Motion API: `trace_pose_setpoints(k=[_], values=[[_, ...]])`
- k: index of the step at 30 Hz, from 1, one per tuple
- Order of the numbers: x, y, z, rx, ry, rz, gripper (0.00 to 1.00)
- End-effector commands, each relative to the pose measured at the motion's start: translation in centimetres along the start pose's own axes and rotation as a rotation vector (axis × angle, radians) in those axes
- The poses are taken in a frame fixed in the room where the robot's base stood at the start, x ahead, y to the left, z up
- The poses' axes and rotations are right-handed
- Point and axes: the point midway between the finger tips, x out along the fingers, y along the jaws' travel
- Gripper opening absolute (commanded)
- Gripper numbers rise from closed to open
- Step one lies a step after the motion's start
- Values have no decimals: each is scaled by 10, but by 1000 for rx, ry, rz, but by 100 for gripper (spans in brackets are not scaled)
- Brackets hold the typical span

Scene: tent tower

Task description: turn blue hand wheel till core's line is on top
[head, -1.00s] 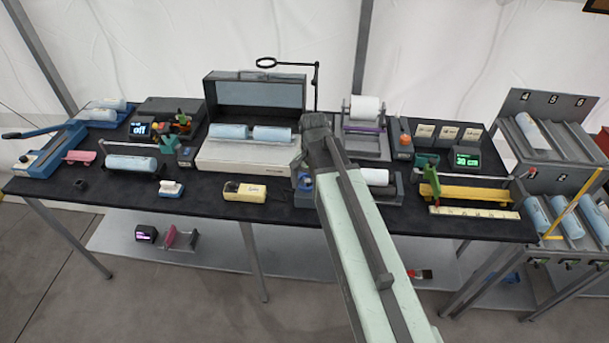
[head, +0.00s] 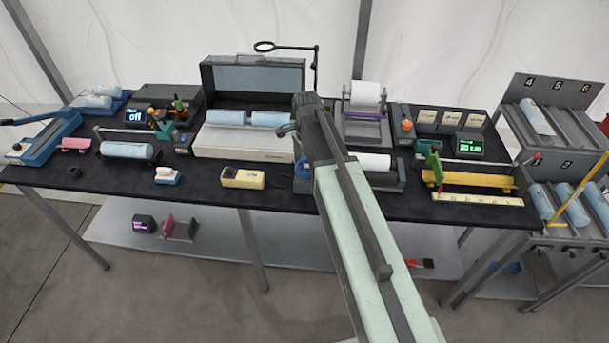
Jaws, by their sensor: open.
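The blue hand wheel (head: 302,168) is at the left end of a grey cradle (head: 392,183) near the table's front edge, partly hidden by my arm. A white core (head: 374,162) lies in the cradle, right of my arm. I cannot make out a line on the core. My gripper (head: 284,131) is open, small and dark, at the far end of my arm. In the picture it is above and a little left of the wheel, in front of the pale case. No contact with the wheel shows.
The pale open case (head: 240,146) with blue rolls stands behind and left. A yellow box (head: 243,178) lies left of the wheel. A yellow rail (head: 466,180) and a ruler (head: 478,199) lie to the right. A magnifier stand (head: 316,68) rises behind my arm.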

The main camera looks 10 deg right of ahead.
Motion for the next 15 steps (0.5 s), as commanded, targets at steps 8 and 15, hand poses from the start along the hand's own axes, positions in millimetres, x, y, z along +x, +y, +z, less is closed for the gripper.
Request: trace_pose_setpoints(k=[8, 15], values=[[9, 0, 0, -1, 0, 0, 97], [9, 0, 1, -2, 0, 0, 47]])
